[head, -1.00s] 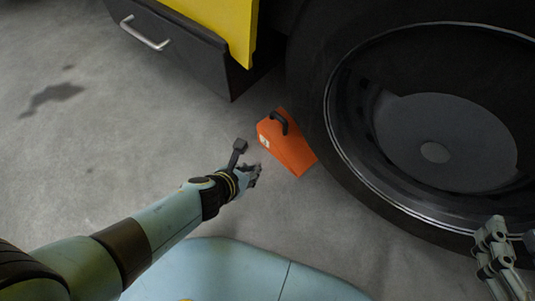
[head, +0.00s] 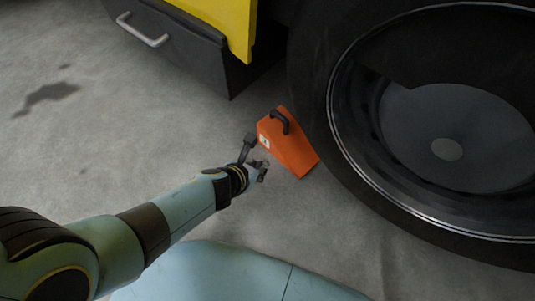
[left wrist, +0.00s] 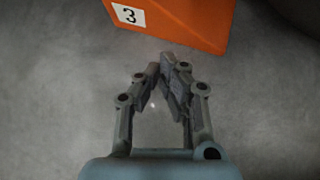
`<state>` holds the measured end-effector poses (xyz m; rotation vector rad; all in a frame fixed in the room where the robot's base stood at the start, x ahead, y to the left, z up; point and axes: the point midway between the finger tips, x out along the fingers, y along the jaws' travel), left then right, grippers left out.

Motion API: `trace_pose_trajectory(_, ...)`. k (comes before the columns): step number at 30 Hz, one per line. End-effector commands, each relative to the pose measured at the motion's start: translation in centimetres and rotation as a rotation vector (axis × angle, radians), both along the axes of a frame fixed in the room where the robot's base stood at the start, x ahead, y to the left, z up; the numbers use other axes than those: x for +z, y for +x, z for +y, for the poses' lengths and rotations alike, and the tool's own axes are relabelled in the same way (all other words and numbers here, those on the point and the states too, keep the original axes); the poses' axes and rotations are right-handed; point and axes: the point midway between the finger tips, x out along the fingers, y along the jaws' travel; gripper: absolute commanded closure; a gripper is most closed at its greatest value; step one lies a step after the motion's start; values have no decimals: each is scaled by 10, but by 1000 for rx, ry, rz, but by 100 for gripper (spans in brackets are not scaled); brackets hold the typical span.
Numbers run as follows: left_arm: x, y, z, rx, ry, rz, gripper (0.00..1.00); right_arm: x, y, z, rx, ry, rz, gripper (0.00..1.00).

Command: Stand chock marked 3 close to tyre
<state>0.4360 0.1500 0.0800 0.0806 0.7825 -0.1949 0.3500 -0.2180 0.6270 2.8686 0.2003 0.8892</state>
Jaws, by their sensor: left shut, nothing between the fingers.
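The orange wedge chock (head: 289,150) with a black handle on top stands on the floor close beside the large black tyre (head: 312,100). I cannot tell whether they touch. In the left wrist view the chock (left wrist: 185,18) shows a white label with a black 3. My left gripper (head: 264,170) is just to the left of the chock, low over the floor. In the left wrist view my left gripper (left wrist: 167,72) has its fingers together, empty, a little short of the chock's marked face. My right gripper is out of the head view.
A dark box with a silver handle (head: 142,30) and a yellow panel (head: 225,22) stand behind the chock. The wheel's rim (head: 440,150) fills the right side. Bare grey floor (head: 110,130) lies open to the left.

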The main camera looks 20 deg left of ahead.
Motion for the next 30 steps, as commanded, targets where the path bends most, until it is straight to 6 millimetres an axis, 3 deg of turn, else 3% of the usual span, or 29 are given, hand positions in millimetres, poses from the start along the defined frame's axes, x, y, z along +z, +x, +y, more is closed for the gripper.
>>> trace_pose_trajectory(3, -7, 3, -1, 0, 0, 2, 100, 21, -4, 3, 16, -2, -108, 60)
trace_pose_trajectory(6, -3, 24, -5, 0, 0, -2, 100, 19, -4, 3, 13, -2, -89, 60)
trace_pose_trajectory(12, -4, 40, -8, 1, 1, 0, 100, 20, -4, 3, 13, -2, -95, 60)
trace_pose_trajectory(25, -4, 44, -9, 0, 0, 0, 100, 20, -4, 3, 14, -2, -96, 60)
trace_pose_trajectory(30, -4, 54, -11, 0, 0, -1, 100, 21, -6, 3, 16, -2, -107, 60)
